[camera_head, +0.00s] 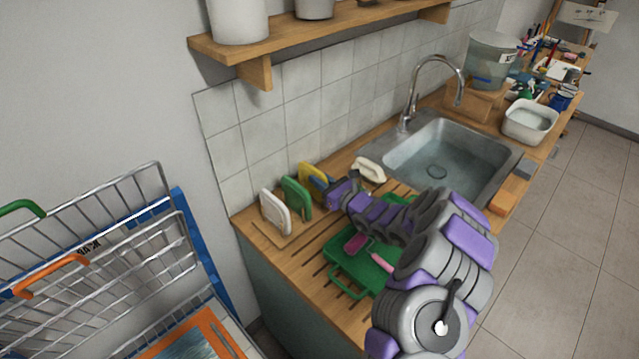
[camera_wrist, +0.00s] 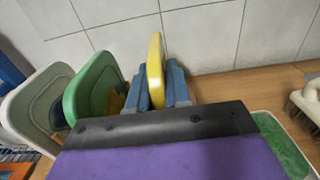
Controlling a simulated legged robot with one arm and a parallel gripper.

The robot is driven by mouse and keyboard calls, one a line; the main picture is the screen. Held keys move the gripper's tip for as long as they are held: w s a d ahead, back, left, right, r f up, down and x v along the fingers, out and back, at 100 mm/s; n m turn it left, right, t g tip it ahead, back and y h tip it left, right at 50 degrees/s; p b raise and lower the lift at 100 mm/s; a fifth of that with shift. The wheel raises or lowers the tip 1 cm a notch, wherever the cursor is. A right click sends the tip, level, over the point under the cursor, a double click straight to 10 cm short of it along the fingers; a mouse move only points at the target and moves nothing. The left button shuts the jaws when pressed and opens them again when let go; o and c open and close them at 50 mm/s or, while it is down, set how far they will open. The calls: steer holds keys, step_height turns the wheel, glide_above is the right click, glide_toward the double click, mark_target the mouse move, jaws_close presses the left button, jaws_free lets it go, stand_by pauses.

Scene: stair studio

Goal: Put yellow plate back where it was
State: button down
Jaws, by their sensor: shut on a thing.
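The yellow plate (camera_head: 314,173) stands upright near the tiled wall, to the right of the green and white plates. It also shows edge-on in the wrist view (camera_wrist: 155,66). My gripper (camera_head: 326,183) is shut on the yellow plate, with one blue-grey finger on each side of it in the wrist view (camera_wrist: 160,86). The green plate (camera_head: 297,199) and the white plate (camera_head: 274,213) stand upright to its left. The lower part of the yellow plate is hidden by my gripper, so I cannot tell whether it touches the counter.
A white-handled brush (camera_head: 369,169) lies right of my gripper, before the sink (camera_head: 480,165). A green tray (camera_head: 349,265) with a pink-handled tool lies on the grooved counter (camera_head: 283,255) under my arm. A wire cart (camera_head: 120,240) stands at left. A shelf (camera_head: 330,28) overhangs the wall.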

steer(key=shift+f, duration=0.3)
steer(key=shift+s+d+r, duration=0.1)
steer(key=shift+d+r, duration=0.1)
steer(key=shift+d, duration=0.3)
steer(key=c, duration=1.3)
jaws_free()
steer(key=shift+d, duration=0.2)
steer(key=shift+o, duration=1.2)
steer(key=shift+a, duration=0.55)
steer(key=p+v, duration=0.2)
steer(key=v, duration=1)
steer(key=shift+d, duration=0.25)
